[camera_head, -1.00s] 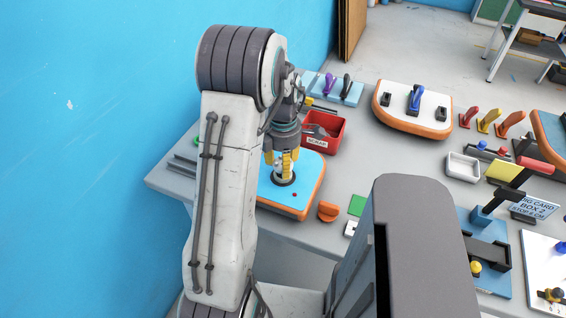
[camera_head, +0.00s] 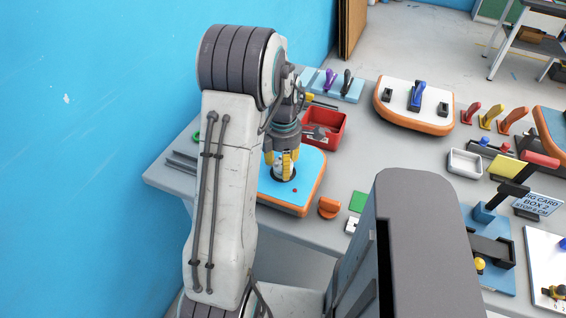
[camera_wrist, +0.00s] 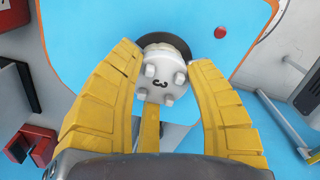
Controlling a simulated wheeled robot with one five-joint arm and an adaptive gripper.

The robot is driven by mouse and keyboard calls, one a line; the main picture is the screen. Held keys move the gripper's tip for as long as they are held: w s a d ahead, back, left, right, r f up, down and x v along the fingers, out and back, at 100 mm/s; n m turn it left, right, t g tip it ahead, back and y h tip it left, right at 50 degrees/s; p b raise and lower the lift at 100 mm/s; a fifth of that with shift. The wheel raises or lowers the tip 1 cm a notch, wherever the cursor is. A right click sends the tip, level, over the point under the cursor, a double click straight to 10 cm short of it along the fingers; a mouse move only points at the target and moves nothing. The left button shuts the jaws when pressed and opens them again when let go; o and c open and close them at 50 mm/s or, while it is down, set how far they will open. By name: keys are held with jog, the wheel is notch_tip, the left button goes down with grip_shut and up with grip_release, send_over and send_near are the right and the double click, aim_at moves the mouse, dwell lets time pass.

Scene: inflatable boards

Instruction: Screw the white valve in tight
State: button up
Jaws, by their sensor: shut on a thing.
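The white valve (camera_wrist: 158,80) has a round top with several small knobs and a dark curved mark. It sits at the dark round port of a blue board with orange edges (camera_head: 309,180). My gripper (camera_head: 284,166) points down over this board. In the wrist view its yellow fingers (camera_wrist: 163,82) stand around the valve on both sides, with a third finger behind, and are shut on it. The dark port ring (camera_wrist: 208,40) shows beyond the valve. The valve's lower part and thread are hidden, so I cannot tell how deep it sits.
A red bin (camera_head: 325,126) stands behind the blue board. An orange cap (camera_head: 329,207) lies to its right, near a green square (camera_head: 358,202). A white board with a blue handle (camera_head: 414,105) lies farther back. The blue wall is close on the left.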

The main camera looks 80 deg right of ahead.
jog(key=o, duration=1.1)
jog(key=shift+o, duration=0.2)
jog(key=shift+r, duration=0.1)
notch_tip(320, 180, up, 12)
dwell(0.5)
